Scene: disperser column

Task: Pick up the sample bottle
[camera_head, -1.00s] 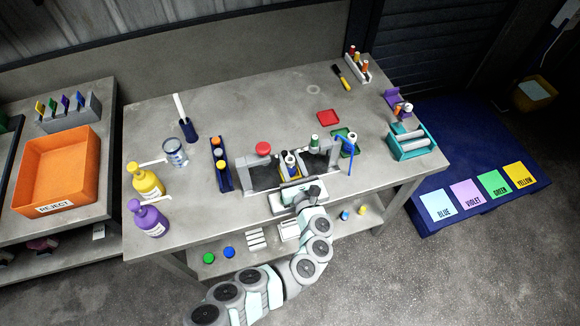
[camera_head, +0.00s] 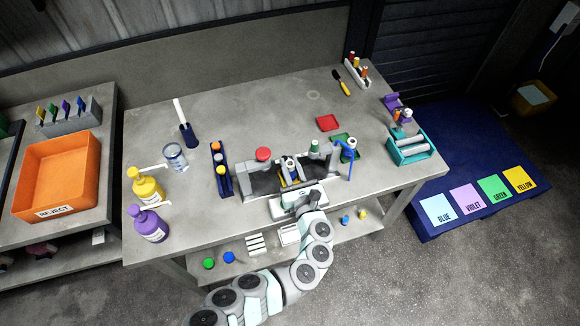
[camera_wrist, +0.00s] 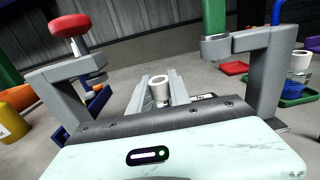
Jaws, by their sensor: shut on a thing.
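The sample bottle is a small pale, open-topped bottle (camera_wrist: 159,88) standing upright between the two grey fingers of my gripper (camera_wrist: 158,95) in the wrist view. In the head view a small bottle with a light top (camera_head: 290,163) shows between the jaws of my gripper (camera_head: 290,178), at the middle of the grey bench fixture. My gripper is shut on it. The bottle's lower part is hidden by my gripper body. I cannot tell whether its base is clear of the fixture.

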